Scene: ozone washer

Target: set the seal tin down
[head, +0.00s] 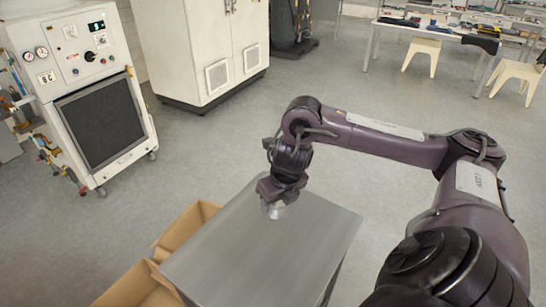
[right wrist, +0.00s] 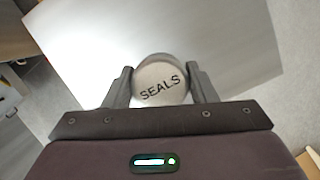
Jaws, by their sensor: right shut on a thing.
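The seal tin (right wrist: 160,82) is a round grey tin with "SEALS" on its lid, seen from above in the right wrist view. My right gripper (right wrist: 160,88) is shut on it, one finger on each side. In the head view the tin (head: 273,210) shows below my right gripper (head: 275,198), over the far part of a grey metal tabletop (head: 255,250). Whether the tin touches the top or hangs just above it, I cannot tell. My left gripper is not in view.
Open cardboard boxes (head: 185,226) stand along the left side of the metal top. Most of the top is bare. A white machine with gauges (head: 75,60) stands at the left, and a white cabinet (head: 205,50) behind. Worktables and stools stand far right.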

